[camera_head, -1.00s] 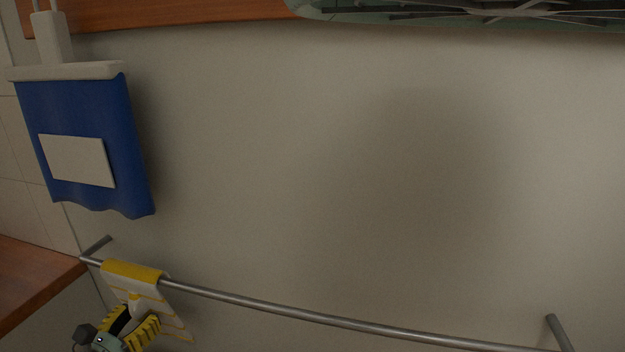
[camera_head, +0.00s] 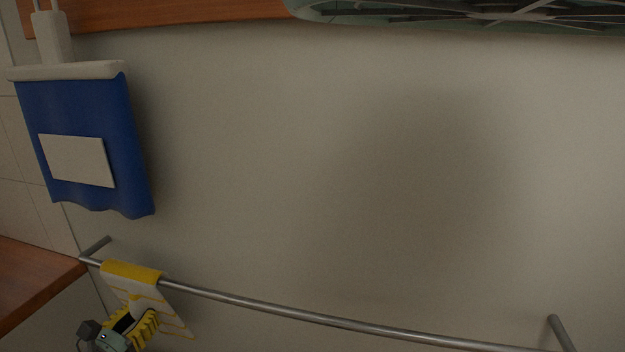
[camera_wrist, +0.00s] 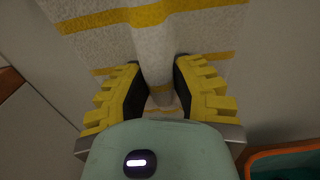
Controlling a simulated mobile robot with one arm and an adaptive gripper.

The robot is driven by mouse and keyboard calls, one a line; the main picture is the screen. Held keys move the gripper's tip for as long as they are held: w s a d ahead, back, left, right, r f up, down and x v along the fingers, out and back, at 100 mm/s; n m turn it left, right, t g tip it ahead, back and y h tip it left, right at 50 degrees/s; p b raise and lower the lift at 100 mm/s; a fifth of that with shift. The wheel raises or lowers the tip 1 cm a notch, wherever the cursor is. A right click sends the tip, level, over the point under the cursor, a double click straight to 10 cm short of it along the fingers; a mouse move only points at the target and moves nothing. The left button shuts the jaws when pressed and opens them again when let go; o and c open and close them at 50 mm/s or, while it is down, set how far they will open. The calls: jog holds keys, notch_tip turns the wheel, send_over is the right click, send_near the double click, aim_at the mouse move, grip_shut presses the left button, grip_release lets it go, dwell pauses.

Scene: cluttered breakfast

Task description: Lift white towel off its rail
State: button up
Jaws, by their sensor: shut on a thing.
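The white towel (camera_head: 145,295) has yellow stripes and hangs over the grey metal rail (camera_head: 300,315) near its left end. Its yellow top edge lies over the rail. My gripper (camera_head: 134,324) is at the towel's front, below the rail, at the bottom left of the head view. In the wrist view the towel (camera_wrist: 187,38) fills the upper middle. A bunched fold of it runs down between the two yellow ribbed fingers of my gripper (camera_wrist: 157,88), which are shut on it.
A blue cloth (camera_head: 88,110) with a white patch hangs on the wall above the rail's left end. A wooden counter (camera_head: 35,285) is at the left. An orange-rimmed container (camera_wrist: 285,155) is at the lower right of the wrist view. The wall right of the towel is clear.

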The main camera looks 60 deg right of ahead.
aim_at(134, 292)
grip_shut()
jog(key=shift+s+r+p, duration=0.2)
jog(key=shift+r+p, duration=2.85)
jog(key=shift+r, duration=0.05)
jog(key=shift+s+a+r+p, duration=0.15)
jog(key=shift+a+p, duration=0.4)
jog(key=shift+a, duration=0.25)
jog(key=p+v, duration=0.1)
jog(key=v, duration=0.6)
jog(key=shift+f+p, duration=0.2)
jog(key=shift+p, duration=0.1)
jog(key=shift+d, duration=0.1)
